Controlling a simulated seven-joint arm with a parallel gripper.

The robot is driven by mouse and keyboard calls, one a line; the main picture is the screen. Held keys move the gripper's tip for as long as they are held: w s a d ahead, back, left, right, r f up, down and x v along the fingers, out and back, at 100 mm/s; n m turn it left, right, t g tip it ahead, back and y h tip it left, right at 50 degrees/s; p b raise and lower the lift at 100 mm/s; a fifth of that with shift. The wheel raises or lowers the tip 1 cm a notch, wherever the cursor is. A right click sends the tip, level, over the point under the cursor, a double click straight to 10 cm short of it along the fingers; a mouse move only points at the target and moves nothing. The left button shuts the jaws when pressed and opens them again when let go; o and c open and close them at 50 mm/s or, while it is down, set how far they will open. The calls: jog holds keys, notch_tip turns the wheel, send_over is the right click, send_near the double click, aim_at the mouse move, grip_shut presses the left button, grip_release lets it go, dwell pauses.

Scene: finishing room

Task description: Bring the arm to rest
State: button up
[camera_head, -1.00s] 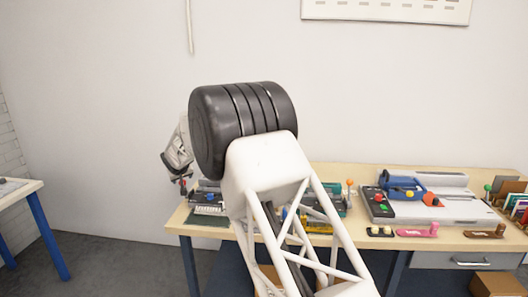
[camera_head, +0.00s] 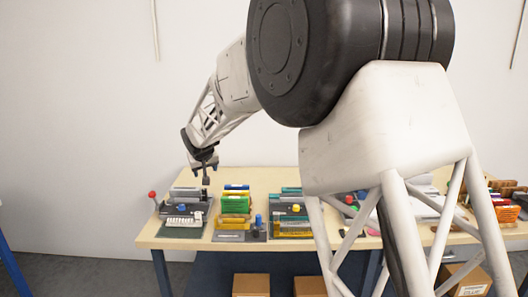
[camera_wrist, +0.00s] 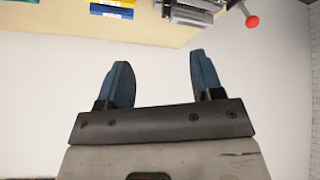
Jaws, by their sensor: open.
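My arm fills the middle and right of the head view, its large black joint at the top. Its far end reaches down to the left, where my gripper (camera_head: 205,172) hangs above the left part of the table (camera_head: 150,232). In the wrist view my gripper (camera_wrist: 162,85) shows two blue fingers spread apart with nothing between them. Pale wall or floor lies behind the fingers, and the table edge (camera_wrist: 170,40) runs across the top of that view. The gripper looks apart from the table and its tools.
On the table stand a grey device with a red-knobbed lever (camera_head: 186,210), a green and yellow stack (camera_head: 235,205) and a teal device (camera_head: 290,215). Cardboard boxes (camera_head: 250,284) sit below. My arm hides much of the table's right side. Open wall lies to the left.

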jog(key=s+d+r+m+g+h, duration=0.1)
jog(key=s+d+r, duration=0.2)
jog(key=s+d, duration=0.95)
jog(key=s+d+r+m+g, duration=0.15)
jog(key=s+d+r, duration=0.25)
jog(key=s+d, duration=0.85)
jog(key=s+d+f+m, duration=0.1)
jog(key=s+d, duration=0.4)
jog(key=s, duration=0.5)
jog(key=s+d+f+m+g, duration=0.1)
jog(key=s+d+f, duration=0.3)
jog(key=s, duration=0.6)
jog(key=s+d+f+m, duration=0.1)
jog(key=s+d+f, duration=0.2)
jog(key=s, duration=0.7)
jog(key=shift+s+d, duration=0.4)
jog(key=shift+d, duration=0.9)
jog(key=shift+g, duration=0.25)
